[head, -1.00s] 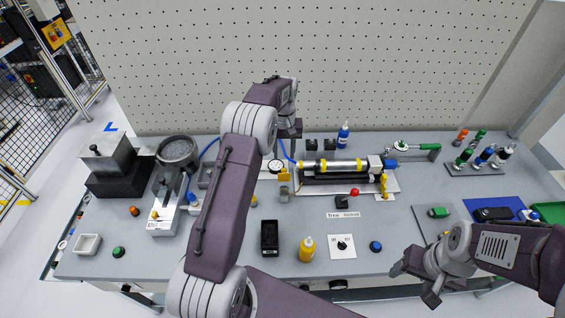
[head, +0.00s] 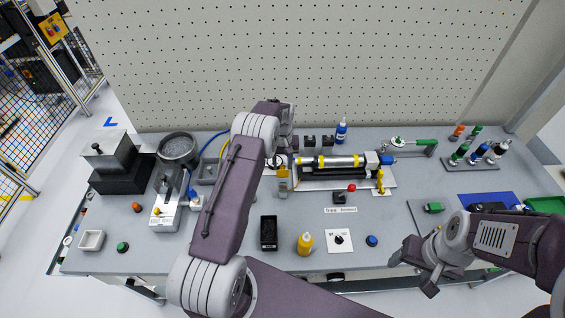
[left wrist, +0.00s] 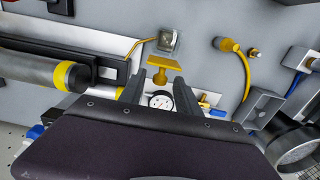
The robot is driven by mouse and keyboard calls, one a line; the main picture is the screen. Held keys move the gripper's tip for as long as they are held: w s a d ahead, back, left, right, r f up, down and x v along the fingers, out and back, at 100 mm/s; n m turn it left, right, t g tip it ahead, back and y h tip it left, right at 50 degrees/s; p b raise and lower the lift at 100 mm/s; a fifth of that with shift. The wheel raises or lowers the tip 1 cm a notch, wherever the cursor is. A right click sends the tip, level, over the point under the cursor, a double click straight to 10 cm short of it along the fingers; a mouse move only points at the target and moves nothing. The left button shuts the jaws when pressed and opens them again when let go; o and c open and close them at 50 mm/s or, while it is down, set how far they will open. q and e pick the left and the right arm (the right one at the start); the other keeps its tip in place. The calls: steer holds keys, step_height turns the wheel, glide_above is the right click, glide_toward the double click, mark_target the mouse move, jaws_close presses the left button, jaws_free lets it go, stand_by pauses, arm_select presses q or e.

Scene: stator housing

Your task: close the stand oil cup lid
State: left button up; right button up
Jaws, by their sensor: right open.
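A small yellow flap (head: 283,172), which looks like the oil cup lid, stands left of the cylinder stand (head: 340,183). A small grey metal cup-like block (head: 283,188) is just in front of it. In the left wrist view the yellow flap (left wrist: 165,63) shows between the metal block (left wrist: 168,40) and a round dial gauge (left wrist: 161,100). My left gripper (left wrist: 158,78) is open, its dark fingertips on either side near the flap, with nothing held. Contact cannot be told. In the head view its fingers are largely hidden. My right gripper (head: 413,276) is open and empty at the table's front right.
The cylinder (left wrist: 35,72) with yellow bands lies close beside my left gripper. A yellow cable (left wrist: 243,70) runs on its other side. A blue bottle (head: 341,131) stands behind.

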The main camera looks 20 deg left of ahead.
mark_target(283, 173)
arm_select(q)
jaws_close()
